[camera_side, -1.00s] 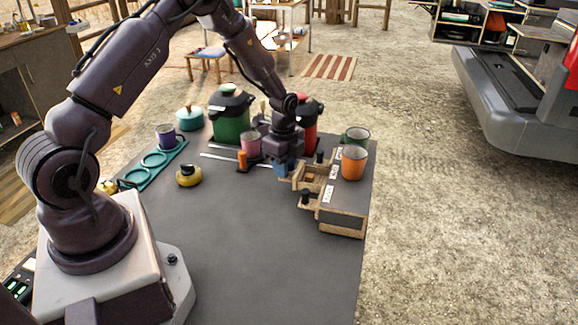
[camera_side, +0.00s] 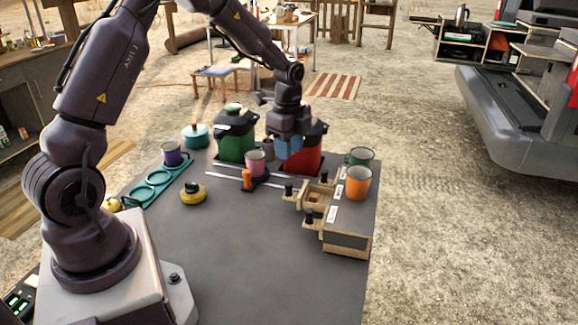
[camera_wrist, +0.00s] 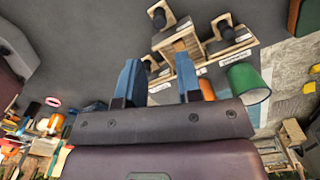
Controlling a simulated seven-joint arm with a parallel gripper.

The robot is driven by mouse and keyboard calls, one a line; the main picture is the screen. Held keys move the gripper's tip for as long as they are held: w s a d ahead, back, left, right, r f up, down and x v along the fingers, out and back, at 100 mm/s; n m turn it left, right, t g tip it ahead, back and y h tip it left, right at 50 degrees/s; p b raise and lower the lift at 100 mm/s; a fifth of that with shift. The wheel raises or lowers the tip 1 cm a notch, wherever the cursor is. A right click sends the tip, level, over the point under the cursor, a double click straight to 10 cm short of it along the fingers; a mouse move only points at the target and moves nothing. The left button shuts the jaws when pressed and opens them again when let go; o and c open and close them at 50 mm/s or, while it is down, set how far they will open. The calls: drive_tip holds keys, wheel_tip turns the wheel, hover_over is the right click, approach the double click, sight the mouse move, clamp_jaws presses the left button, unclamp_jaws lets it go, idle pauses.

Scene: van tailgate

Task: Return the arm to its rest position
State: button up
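My gripper (camera_side: 289,152) hangs above the table in the side view, in front of the red canister (camera_side: 305,160). In the wrist view its two blue fingers (camera_wrist: 159,78) stand apart with nothing held between them. My arm is bent, reaching over the far part of the dark table (camera_side: 240,250). The gripper is clear of the small wooden drawer unit (camera_side: 346,240), which is to its right and nearer the camera.
At least one drawer (camera_side: 316,197) is pulled out. An orange mug (camera_side: 358,184) and a green mug (camera_side: 360,156) stand on the unit. A green canister (camera_side: 235,138), pink mug (camera_side: 255,163), purple mug (camera_side: 171,154) and yellow pot (camera_side: 193,195) are nearby. The table's front is clear.

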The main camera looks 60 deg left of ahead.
wheel_tip(320, 180, up, 2)
drive_tip(key=shift+r, duration=0.1)
idle(0.4)
drive_tip(key=s+d+r+n+t, duration=0.2)
drive_tip(key=s+d+r+n, duration=0.4)
drive_tip(key=s, duration=0.4)
drive_tip(key=s+d+r+n+t, duration=0.3)
drive_tip(key=s+d+r+n, duration=0.4)
drive_tip(key=s+d+r, duration=0.2)
drive_tip(key=shift+s+r+t, duration=0.3)
drive_tip(key=shift+s+r, duration=0.65)
